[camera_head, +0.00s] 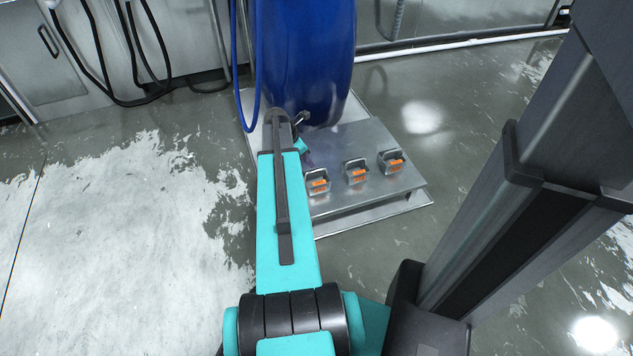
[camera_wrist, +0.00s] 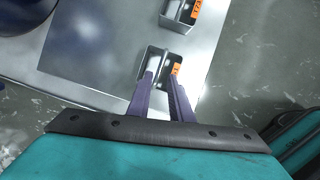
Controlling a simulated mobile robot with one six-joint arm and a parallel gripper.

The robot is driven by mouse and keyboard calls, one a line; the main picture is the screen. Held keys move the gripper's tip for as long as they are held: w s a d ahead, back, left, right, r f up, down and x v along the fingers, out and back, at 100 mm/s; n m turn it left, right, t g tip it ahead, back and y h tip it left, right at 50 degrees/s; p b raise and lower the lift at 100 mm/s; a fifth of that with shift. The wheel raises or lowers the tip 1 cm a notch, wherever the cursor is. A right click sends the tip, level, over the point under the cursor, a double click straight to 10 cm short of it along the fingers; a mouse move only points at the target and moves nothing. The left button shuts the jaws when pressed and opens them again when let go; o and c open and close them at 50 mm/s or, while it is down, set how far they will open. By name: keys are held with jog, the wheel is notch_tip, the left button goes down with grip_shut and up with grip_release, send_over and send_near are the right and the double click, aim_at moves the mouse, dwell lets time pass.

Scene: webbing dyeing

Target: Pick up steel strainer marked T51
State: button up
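Three small steel strainers with orange tags stand in a row on a steel platform: a left one (camera_head: 317,187), a middle one (camera_head: 356,177) and a right one (camera_head: 390,167). Their markings are too small to read surely, so I cannot tell which is T51. In the wrist view, my gripper (camera_wrist: 161,77) has its two purple fingers apart, with nothing seen held. Its fingertips overlap the near edge of one strainer (camera_wrist: 154,60); whether they touch it is unclear. Another strainer (camera_wrist: 178,17) is farther up that view. In the head view my arm mostly hides the gripper.
The steel platform (camera_head: 345,140) has bare surface around the strainers. A large blue drum (camera_head: 310,60) stands at its back, with a blue hose (camera_head: 238,80) on the left. The wet floor (camera_head: 120,240) is clear at left. Black cables (camera_head: 98,60) hang by the back cabinets.

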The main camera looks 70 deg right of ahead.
aim_at(317, 171)
jog(key=b+x, duration=0.2)
jog(key=x, duration=0.5)
jog(key=shift+s+d+f, duration=0.1)
jog(key=shift+f, duration=0.25)
jog(key=shift+f+b, duration=0.1)
jog(key=shift+b, duration=0.25)
jog(key=shift+b+x, duration=1.5)
jog(key=shift+x, duration=1)
grip_shut()
